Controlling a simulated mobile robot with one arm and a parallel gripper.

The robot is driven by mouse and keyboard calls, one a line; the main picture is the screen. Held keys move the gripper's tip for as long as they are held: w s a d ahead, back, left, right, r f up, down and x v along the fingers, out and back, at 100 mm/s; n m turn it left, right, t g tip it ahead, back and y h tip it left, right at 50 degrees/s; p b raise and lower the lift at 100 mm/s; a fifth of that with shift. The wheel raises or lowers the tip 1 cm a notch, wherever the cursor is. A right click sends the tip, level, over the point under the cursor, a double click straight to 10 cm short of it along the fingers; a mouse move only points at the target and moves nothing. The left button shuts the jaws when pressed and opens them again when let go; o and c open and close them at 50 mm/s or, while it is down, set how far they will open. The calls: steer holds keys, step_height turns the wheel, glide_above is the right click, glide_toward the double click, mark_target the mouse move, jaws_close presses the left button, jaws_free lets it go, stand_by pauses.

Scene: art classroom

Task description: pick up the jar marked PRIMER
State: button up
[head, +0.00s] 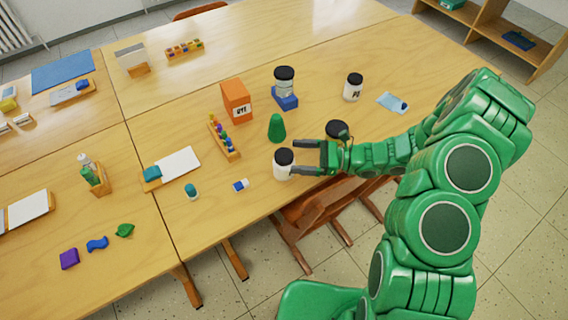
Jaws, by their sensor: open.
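Several white jars with black lids are in the head view, and I cannot read PRIMER on any of them. One jar (282,170) stands upright near the table's front edge, right at my fingertips. Another jar (284,86) stands on a blue block. A third jar (353,89) stands farther right with a dark, partly legible label. A further black lid (337,129) shows behind my gripper, its body mostly hidden. My gripper (293,157) is open and points left, its fingers apart beside the nearest jar. I cannot tell whether they touch it.
A chair (318,207) is tucked under the table (215,240).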

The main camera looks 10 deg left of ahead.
mark_target(284, 154)
steer(key=shift+s+a+r, duration=0.1)
steer(key=shift+s+a, duration=0.15)
steer(key=shift+a, duration=1.05)
steer(key=shift+s+a+r, duration=0.1)
steer(key=shift+s+a, duration=0.1)
steer(key=shift+a, duration=1.05)
steer(key=c, duration=1.3)
steer(key=shift+r, duration=5)
